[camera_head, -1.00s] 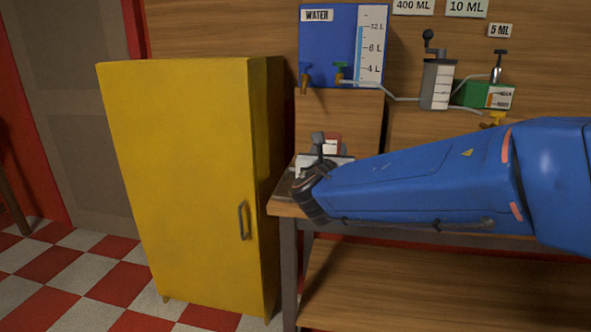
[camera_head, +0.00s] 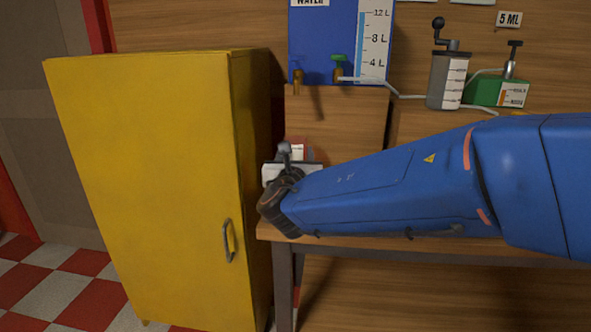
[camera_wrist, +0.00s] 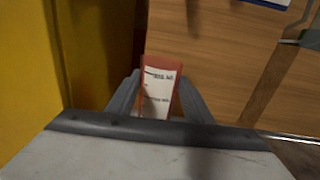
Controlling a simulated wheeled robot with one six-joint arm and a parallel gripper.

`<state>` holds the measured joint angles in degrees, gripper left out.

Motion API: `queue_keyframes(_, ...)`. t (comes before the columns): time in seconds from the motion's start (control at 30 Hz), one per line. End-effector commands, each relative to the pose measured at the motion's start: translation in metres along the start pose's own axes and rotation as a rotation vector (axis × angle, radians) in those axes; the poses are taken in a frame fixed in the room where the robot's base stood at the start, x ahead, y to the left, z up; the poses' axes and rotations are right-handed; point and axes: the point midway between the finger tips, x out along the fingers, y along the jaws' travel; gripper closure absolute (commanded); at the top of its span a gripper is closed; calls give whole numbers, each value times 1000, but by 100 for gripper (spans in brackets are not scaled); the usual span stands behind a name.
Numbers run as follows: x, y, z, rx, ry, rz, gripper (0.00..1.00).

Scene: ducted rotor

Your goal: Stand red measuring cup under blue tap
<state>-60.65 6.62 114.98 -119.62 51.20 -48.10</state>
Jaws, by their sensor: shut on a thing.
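The red measuring cup (camera_head: 298,150) has a white label and shows only in part behind my gripper in the head view. In the wrist view the cup (camera_wrist: 160,72) sits between the two grey fingers of my gripper (camera_wrist: 158,84), which is shut on it. In the head view my gripper (camera_head: 286,163) is mostly hidden by its own wrist. The left tap (camera_head: 297,80), on the blue water tank (camera_head: 325,40), is above the cup in the picture; its handle blends into the tank. Whether the cup touches the bench is hidden.
A green-handled tap (camera_head: 338,68) with a pale hose is to the right. A yellow cabinet (camera_head: 150,180) stands close left of the wooden bench (camera_head: 350,243). A grey cranked container (camera_head: 447,80) and a green box (camera_head: 497,92) stand further right.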

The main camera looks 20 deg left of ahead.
Motion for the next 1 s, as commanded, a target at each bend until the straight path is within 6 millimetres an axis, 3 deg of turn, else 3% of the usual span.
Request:
queue_keyframes(0.4, 0, 0, -39, -1, 0, 1, 80)
queue_keyframes(0.77, 0, 0, -42, -1, 0, 1, 80)
queue_keyframes(0.8, 0, 0, -42, 0, 0, 1, 46)
queue_keyframes(0.83, 0, 0, -42, 0, 0, 1, 39)
queue_keyframes(0.87, 0, 0, -42, 0, 0, 1, 34)
queue_keyframes(1.0, 0, 0, -42, 0, 0, 1, 34)
